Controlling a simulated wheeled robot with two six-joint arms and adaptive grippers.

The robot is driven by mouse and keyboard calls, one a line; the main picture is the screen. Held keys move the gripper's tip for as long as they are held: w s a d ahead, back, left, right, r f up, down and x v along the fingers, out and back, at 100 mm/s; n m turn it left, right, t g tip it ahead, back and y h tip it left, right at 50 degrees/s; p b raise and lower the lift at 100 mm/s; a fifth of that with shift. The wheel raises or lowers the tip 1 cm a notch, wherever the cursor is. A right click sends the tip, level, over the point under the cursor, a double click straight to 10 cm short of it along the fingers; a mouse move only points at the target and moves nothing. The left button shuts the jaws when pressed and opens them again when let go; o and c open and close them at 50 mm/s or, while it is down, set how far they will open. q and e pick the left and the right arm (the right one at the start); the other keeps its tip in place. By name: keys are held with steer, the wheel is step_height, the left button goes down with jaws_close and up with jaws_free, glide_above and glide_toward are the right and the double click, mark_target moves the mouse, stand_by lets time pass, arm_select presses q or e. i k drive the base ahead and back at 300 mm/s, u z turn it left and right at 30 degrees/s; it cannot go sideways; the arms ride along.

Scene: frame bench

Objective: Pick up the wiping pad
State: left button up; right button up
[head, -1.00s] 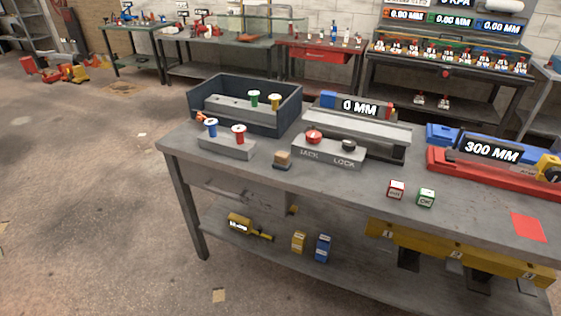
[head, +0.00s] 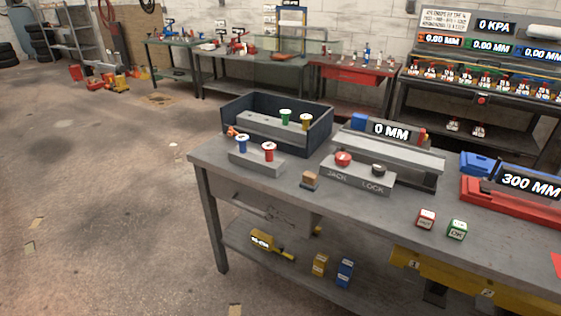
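A small tan block on a dark grey base, which looks like the wiping pad (head: 310,180), sits on the grey bench top (head: 230,178) near its front edge. It stands just left of the grey block marked JACK and LOCK (head: 357,180) and right of the grey holder (head: 256,164) with a blue-topped and a red-topped piece. Nothing covers the pad. Neither of my grippers shows in the head view.
A dark open bin (head: 318,140) with a green and a yellow piece stands behind the pad. Two small cubes, red (head: 426,219) and green (head: 457,229), lie to the right. A lower shelf holds yellow and blue boxes.

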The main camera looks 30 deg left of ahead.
mark_target(310, 181)
steer(key=z, duration=0.25)
steer(key=i, duration=0.9)
steer(key=u, duration=0.2)
